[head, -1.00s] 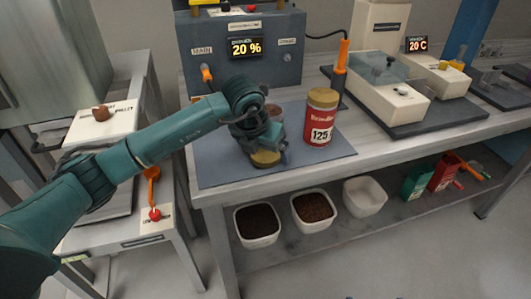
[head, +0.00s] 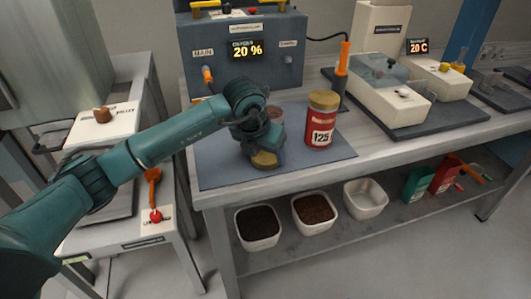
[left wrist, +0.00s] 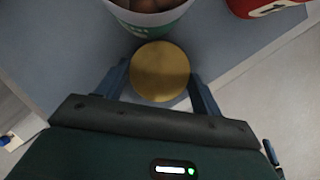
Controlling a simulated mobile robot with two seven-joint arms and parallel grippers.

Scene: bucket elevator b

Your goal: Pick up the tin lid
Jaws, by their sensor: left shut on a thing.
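The tin lid (left wrist: 160,71) is a round, flat, gold-coloured disc. In the left wrist view it sits between the two fingers of my left gripper (left wrist: 160,80), which is shut on it. In the head view the lid (head: 264,160) shows below my left gripper (head: 262,148), at the front of the blue-grey mat (head: 225,170); whether it touches the mat I cannot tell. An open tin (left wrist: 150,20) with brown contents stands just beyond the lid, partly hidden by my gripper in the head view. My right gripper is not in view.
A red tin (head: 321,125) marked 125, with a gold lid on, stands right of my gripper. A control box (head: 275,60) reading 20 % stands behind. White tubs (head: 258,240) stand on the lower shelf. The mat's front right is clear.

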